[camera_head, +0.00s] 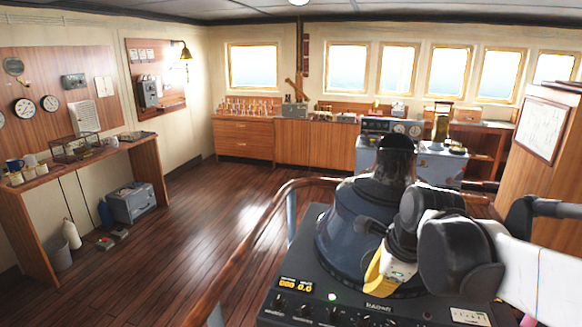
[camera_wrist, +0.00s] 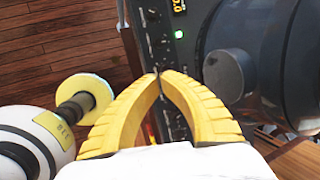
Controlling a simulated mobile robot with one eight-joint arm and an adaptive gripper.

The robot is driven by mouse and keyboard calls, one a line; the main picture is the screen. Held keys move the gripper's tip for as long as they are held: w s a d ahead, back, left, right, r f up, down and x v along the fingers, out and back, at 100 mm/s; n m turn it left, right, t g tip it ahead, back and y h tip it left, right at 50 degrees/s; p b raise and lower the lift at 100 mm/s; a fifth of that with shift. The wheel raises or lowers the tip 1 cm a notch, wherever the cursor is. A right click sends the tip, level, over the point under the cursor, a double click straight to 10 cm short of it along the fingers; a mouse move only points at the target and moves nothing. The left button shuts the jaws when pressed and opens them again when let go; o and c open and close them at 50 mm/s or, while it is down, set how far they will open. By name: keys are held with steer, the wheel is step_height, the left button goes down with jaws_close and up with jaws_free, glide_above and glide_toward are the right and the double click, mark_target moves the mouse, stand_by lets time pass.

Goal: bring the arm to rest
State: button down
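My gripper (camera_wrist: 160,76) has two yellow ribbed fingers whose tips meet in the wrist view. Nothing shows held between them; the console shows through the gap behind the tips. In the head view my gripper (camera_head: 374,284) is a yellow shape low in front of the radar console's dark cone-shaped housing (camera_head: 343,240). My arm reaches in from the right edge and is bent over the console. The fingertips are small and partly hidden in the head view. I cannot tell whether they touch the console.
The radar console (camera_head: 315,312) with knobs and a green light lies close below my gripper. A wooden handrail (camera_head: 240,250) curves along its left side. A wooden cabinet (camera_head: 545,150) stands at the right. The plank floor (camera_head: 190,245) at left is mostly clear.

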steer(key=s+f+n+t+h+b, duration=0.1)
steer(key=s+f+n+b, duration=0.7)
steer(key=n, duration=1.3)
steer(key=s+f+t, duration=0.1)
steer(key=s+f, duration=0.2)
steer(key=s, duration=0.2)
steer(key=shift+s+d+f+t+h+b, duration=0.25)
steer(key=shift+t+h+b, duration=0.05)
steer(key=shift+t+b, duration=0.1)
